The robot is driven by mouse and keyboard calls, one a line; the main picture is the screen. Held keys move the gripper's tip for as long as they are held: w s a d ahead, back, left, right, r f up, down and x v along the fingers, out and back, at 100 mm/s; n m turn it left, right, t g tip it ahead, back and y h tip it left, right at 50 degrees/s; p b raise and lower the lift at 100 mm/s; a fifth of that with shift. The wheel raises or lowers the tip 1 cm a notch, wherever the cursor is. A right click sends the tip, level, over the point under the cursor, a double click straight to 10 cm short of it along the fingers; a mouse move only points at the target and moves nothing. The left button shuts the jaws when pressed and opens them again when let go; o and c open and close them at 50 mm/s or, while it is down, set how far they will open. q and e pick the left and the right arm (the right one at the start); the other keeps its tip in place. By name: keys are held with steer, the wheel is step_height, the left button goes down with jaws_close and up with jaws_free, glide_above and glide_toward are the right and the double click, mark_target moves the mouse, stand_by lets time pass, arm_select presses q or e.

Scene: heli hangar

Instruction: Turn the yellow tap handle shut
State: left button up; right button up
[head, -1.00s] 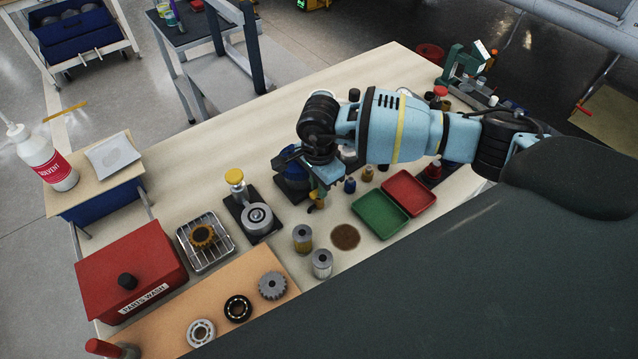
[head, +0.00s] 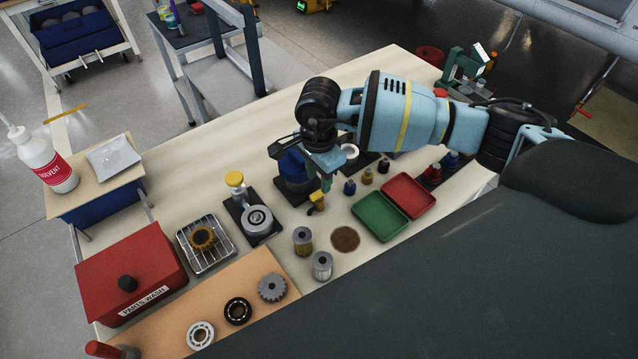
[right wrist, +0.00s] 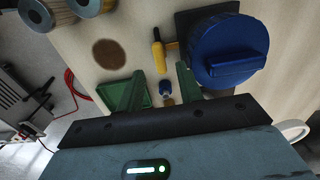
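The yellow tap handle (head: 317,198) is small and sits at the front of the blue drum (head: 290,178), which stands on a dark base on the bench. My right gripper (head: 326,186) is just above and behind the handle in the head view. In the right wrist view its two green fingers (right wrist: 163,70) are apart, with nothing held between them. The yellow handle (right wrist: 158,55) lies just beyond the fingertips there, its length pointing away from me, beside the blue drum (right wrist: 228,48). I cannot tell whether a finger touches it. My left gripper is not in view.
Small bottles (head: 350,187), a green tray (head: 379,215) and a red tray (head: 408,194) are to the right. A brown disc (head: 345,238) and metal cylinders (head: 302,240) are in front. A yellow-topped device (head: 256,217) stands left of the drum.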

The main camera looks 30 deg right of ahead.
mark_target(319, 192)
steer(key=shift+r, duration=1.8)
